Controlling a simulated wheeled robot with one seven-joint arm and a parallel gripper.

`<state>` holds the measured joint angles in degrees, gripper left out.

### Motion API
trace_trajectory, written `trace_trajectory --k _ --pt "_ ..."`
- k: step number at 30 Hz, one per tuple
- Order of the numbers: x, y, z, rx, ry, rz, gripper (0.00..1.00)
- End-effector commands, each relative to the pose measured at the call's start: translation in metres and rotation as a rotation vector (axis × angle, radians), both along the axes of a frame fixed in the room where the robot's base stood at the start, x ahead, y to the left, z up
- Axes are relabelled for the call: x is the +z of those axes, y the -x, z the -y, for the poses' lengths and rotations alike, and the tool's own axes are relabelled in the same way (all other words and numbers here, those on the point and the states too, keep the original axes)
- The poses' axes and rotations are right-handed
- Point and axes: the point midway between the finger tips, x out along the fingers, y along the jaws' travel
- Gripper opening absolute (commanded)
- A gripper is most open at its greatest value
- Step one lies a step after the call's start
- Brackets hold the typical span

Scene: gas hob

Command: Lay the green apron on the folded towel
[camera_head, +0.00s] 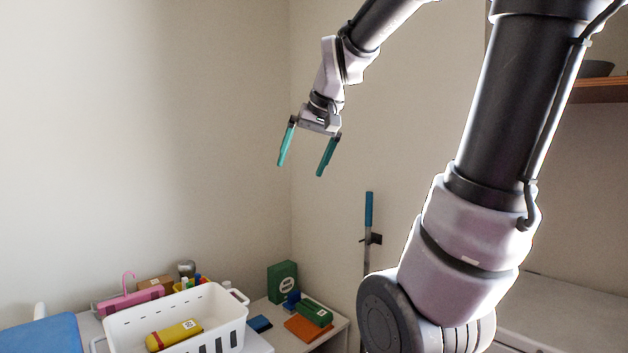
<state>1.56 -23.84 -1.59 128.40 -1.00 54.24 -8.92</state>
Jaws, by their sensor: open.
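My gripper (300,170) is open and empty, its two teal fingers pointing down, high in front of the bare wall. It is well above the low surface with the goods. I cannot make out a green apron for certain. A small green item with a white label (314,312) lies at the right end of the low surface, by a flat orange piece (306,329); I cannot tell whether they touch. I cannot tell which thing is the folded towel; a flat blue item (40,336) is cut off at the lower left.
A white basket (168,309) holds a yellow cylinder (174,335). Behind it are a pink item with a hook (130,299) and small bottles. A green box (283,282) stands upright at the back. A blue-handled pole (369,210) is on the wall. My arm covers the right side.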

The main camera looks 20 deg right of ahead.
Motion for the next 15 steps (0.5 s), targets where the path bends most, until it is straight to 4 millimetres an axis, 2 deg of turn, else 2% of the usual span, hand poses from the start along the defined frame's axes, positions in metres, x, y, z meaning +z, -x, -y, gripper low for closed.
trace_trajectory --k 1,3,6,10,15 --pt "-0.001 0.026 -0.005 -0.012 -0.012 0.022 1.00" --pt "-0.006 0.053 -0.011 -0.032 -0.030 0.039 1.00" --pt "-0.015 0.082 -0.016 -0.054 -0.050 0.059 1.00" --pt "-0.024 0.102 -0.019 -0.072 -0.065 0.072 1.00" --pt "-0.027 0.108 -0.020 -0.079 -0.071 0.075 1.00"
